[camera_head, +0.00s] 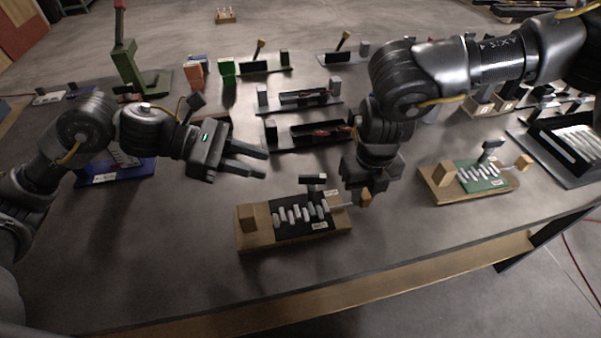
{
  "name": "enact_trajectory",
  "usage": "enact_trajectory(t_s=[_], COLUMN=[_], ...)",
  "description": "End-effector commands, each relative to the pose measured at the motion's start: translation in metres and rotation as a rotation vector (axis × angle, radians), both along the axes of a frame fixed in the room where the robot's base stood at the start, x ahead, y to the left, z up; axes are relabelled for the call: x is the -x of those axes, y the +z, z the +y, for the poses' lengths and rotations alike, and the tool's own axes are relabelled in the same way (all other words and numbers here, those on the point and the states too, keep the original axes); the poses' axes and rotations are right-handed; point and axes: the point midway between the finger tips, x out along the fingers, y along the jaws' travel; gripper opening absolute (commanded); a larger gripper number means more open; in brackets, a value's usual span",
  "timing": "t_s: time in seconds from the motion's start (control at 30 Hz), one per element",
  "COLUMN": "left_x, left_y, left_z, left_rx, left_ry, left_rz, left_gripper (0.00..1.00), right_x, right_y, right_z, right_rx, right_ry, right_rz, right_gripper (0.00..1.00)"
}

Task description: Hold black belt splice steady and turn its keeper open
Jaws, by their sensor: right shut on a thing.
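The black belt splice (293,224) sits on a wooden base (262,240) near the front middle of the table, with pale lacing across a black patch. A wooden block stands at its left end. A thin rod runs from its right side to a small tan knob (366,199), which looks like its keeper. My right gripper (358,192) points down at that knob and is shut on it; the fingertips partly hide it. My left gripper (262,164) is open and empty, above and to the left of the splice, apart from it.
A similar splice with a green patch (484,184) stands to the right. Black trays (300,143) lie behind the black splice. A blue-based fixture (120,176) is at left and a green press (128,68) behind it. The table front is clear.

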Motion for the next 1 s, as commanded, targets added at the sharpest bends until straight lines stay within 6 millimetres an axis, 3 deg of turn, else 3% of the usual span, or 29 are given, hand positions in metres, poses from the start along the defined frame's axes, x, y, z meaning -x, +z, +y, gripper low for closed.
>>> enact_trajectory(t_s=[0.3, 0.5, 0.9, 1.0], left_x=[-0.003, -0.005, -0.006, -0.006], left_y=[-0.024, -0.033, -0.037, -0.037], left_z=[-0.059, -0.081, -0.089, -0.089], left_rx=[0.002, 0.001, 0.0, 0.0], left_ry=[-0.003, -0.001, 0.0, 0.0], left_rz=[0.003, 0.003, 0.002, 0.002], left_gripper=[0.32, 0.32, 0.32, 0.21], right_x=[0.0, 0.0, 0.0, 0.0], right_y=[0.0, 0.0, 0.0, 0.0], right_z=[0.0, 0.0, 0.0, 0.0], right_rx=[-0.001, -0.001, 0.0, 0.0], right_ry=[0.001, 0.0, 0.0, 0.0], right_rz=[-0.001, -0.001, -0.001, -0.001], right_gripper=[0.0, 0.0, 0.0, 0.0])
